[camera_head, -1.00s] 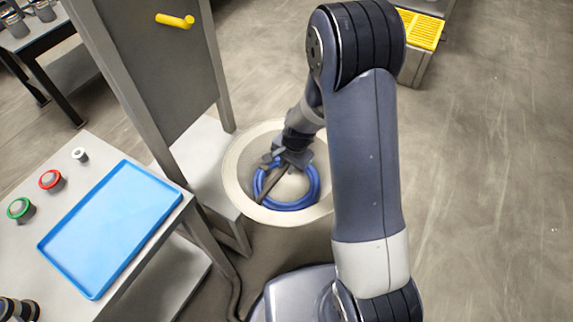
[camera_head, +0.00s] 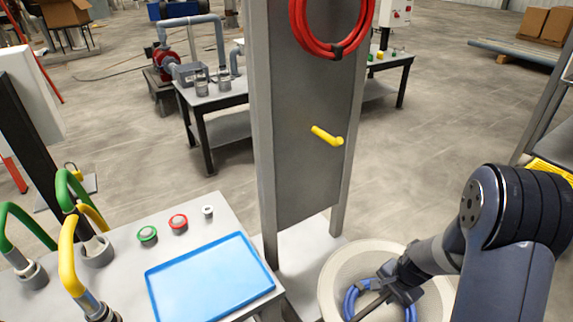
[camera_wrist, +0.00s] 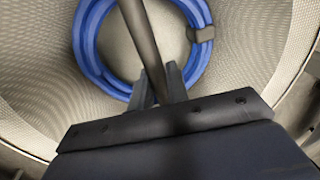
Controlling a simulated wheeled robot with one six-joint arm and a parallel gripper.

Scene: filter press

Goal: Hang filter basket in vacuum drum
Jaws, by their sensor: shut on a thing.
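A round cream basket (camera_head: 331,274) with a woven mesh wall stands on the floor at the bottom right of the head view; its lower part is cut off by the frame. My gripper (camera_head: 388,288) reaches down inside its rim. In the wrist view my gripper (camera_wrist: 160,86) is shut on a dark bar (camera_wrist: 138,32), which looks like the basket's handle. A coiled blue hose (camera_wrist: 88,48) lies in the basket beneath the bar; it also shows in the head view (camera_head: 351,300). I cannot make out a vacuum drum.
A grey post panel with a yellow peg (camera_head: 327,136) and a hung red hose (camera_head: 338,48) stands left of the basket. A table with a blue tray (camera_head: 210,278), buttons and hose fittings is at the left.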

